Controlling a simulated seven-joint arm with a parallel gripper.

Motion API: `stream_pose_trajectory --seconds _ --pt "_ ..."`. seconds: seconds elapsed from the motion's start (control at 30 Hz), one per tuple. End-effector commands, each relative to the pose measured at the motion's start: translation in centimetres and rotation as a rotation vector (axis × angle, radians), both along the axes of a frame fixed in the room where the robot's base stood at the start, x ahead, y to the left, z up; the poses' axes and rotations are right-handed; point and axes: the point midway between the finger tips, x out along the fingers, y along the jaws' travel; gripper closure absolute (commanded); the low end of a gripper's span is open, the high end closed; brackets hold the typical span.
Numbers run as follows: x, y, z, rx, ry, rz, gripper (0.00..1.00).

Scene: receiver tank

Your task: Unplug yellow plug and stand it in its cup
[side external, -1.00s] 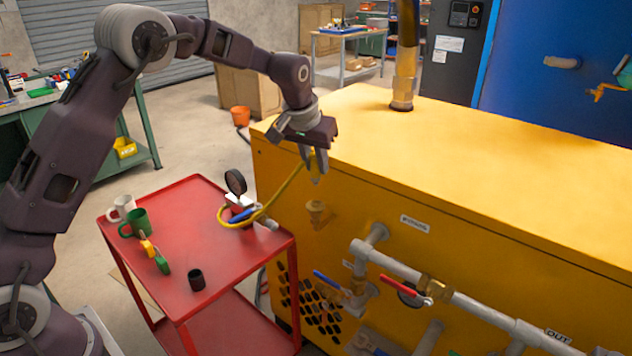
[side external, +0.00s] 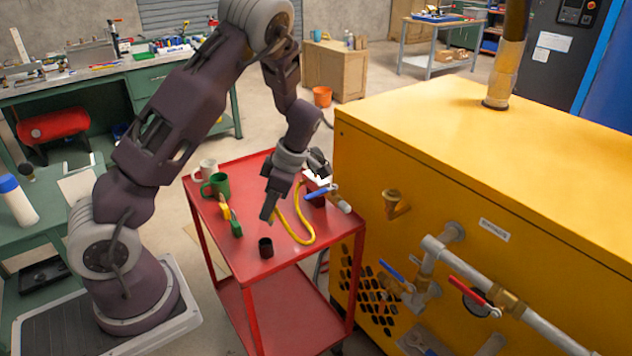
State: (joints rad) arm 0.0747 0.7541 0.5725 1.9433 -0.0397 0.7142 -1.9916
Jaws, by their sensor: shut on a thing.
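My gripper (side external: 268,213) is over the red cart, pointing down, a little above and behind a small dark cup (side external: 265,248). It is shut on the yellow plug, which the fingers mostly hide. The plug's yellow hose (side external: 306,236) loops from the gripper down across the cart top and back towards a blue-handled fitting. The dark cup stands upright and looks empty. The brass socket (side external: 394,201) on the front of the yellow tank has nothing plugged into it.
The red cart (side external: 250,275) also holds a white mug (side external: 204,170), a green mug (side external: 216,186), a yellow piece and a green piece (side external: 236,228) left of the gripper. A blue-handled valve fitting (side external: 320,190) lies at the right. The yellow tank (side external: 440,140) stands beside the cart.

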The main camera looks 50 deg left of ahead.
Motion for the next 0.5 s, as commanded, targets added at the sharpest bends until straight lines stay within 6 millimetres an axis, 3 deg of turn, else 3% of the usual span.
stream_pose_trajectory --seconds 0.13,0.5 --pt "-1.9 0.4 -0.5 0.0 -0.001 0.138 1.0" --pt "-2.1 0.4 -4.7 -0.001 -0.001 0.147 1.0"
